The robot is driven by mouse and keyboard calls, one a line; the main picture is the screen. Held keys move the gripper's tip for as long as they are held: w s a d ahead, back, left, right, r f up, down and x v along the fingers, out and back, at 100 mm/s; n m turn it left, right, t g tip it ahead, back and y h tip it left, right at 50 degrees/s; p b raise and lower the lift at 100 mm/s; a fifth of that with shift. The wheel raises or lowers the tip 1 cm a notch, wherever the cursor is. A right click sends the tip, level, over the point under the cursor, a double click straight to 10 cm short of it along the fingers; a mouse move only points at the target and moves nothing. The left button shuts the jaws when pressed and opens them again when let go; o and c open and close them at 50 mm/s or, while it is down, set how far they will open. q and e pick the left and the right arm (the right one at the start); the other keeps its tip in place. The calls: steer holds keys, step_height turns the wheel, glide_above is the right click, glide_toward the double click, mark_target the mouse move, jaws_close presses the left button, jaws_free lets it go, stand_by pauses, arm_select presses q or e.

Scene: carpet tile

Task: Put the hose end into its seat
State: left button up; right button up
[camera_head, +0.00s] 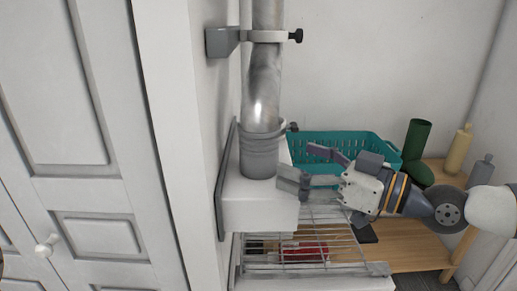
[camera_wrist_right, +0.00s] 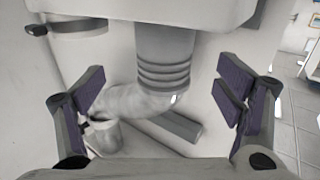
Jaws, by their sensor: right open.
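The silver hose (camera_head: 263,90) runs down in the head view to a grey ribbed end (camera_head: 259,158). The ribbed end meets the top of a white block (camera_head: 258,205) on the wall; I cannot tell how deep it sits in its seat, which is hidden. In the wrist view the ribbed end (camera_wrist_right: 164,62) joins the white block, and the hose bends away to the left. My right gripper (camera_head: 303,166) is open and empty just right of the ribbed end. Its purple-padded fingers (camera_wrist_right: 162,92) stand wide apart on either side, not touching it. My left gripper is not in view.
A wall bracket (camera_head: 222,41) with a black knob clamps the hose higher up. A wire rack (camera_head: 310,250) is below the block. A white cabinet (camera_head: 75,150) fills the left.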

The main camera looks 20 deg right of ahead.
mark_target(260, 151)
steer(key=b+x, duration=0.1)
steer(key=x, duration=0.7)
steer(key=shift+w+a+f, duration=0.15)
steer(key=shift+a, duration=0.3)
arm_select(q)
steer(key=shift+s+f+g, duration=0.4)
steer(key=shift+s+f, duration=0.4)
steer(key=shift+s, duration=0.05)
arm_select(e)
steer(key=shift+d, duration=0.1)
steer(key=c, duration=1.4)
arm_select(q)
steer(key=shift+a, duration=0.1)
arm_select(e)
steer(key=shift+o, duration=0.2)
